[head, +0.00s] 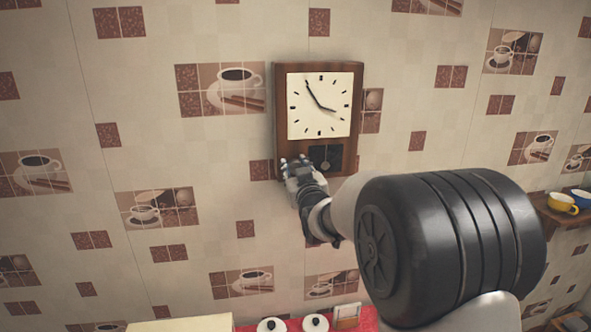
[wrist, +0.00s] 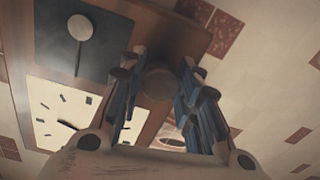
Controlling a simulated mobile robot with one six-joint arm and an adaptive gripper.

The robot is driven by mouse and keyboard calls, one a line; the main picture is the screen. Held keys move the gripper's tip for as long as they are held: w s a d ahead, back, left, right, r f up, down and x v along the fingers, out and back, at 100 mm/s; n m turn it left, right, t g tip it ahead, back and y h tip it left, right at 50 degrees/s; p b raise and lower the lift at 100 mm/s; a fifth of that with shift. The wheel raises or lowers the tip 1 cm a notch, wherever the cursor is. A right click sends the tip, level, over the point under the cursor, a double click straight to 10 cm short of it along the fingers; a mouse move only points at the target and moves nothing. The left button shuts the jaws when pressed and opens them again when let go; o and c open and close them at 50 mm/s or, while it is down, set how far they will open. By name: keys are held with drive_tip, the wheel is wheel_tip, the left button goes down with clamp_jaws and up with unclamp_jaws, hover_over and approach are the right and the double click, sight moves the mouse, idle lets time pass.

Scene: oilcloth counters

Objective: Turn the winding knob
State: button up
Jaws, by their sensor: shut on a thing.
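The wooden wall clock (head: 281,120) hangs upright on the tiled wall, with a square white face (head: 319,105) and a dark pendulum window (head: 325,158) below it. My gripper (head: 297,165) is at the clock's lower left corner in the head view and hides that part of the case. In the wrist view the clock appears upside down, and a round brown winding knob (wrist: 158,83) sits between the two fingers of my gripper (wrist: 160,78). The fingers are shut on the knob. In the head view the knob is hidden by the gripper.
A wooden shelf (head: 560,212) with a yellow cup (head: 562,203) and a blue cup (head: 581,197) is at the right. Below are a red counter cloth (head: 365,317) and two white lidded jars (head: 271,325). The wall left of the clock is free of obstacles.

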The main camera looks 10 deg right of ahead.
drive_tip(key=shift+c, duration=1.2)
drive_tip(key=shift+f+m+b, duration=0.1)
drive_tip(key=shift+m+b, duration=0.3)
drive_tip(key=shift+b, duration=0.15)
drive_tip(key=m+b, duration=0.1)
drive_tip(key=b, duration=0.1)
drive_tip(key=shift+f+m+b, duration=0.1)
drive_tip(key=shift+m+b, duration=0.2)
drive_tip(key=shift+m, duration=0.1)
drive_tip(key=m+b, duration=0.5)
drive_tip(key=shift+a, duration=0.1)
drive_tip(key=m+b, duration=0.3)
drive_tip(key=m, duration=0.3)
drive_tip(key=shift+b, duration=0.4)
drive_tip(key=shift+r+m+h+b, duration=0.15)
drive_tip(key=shift+m+b, duration=0.45)
drive_tip(key=shift+m, duration=0.55)
drive_tip(key=shift+r+m+h+b, duration=0.15)
drive_tip(key=shift+m+b, duration=0.45)
drive_tip(key=shift+m, duration=0.55)
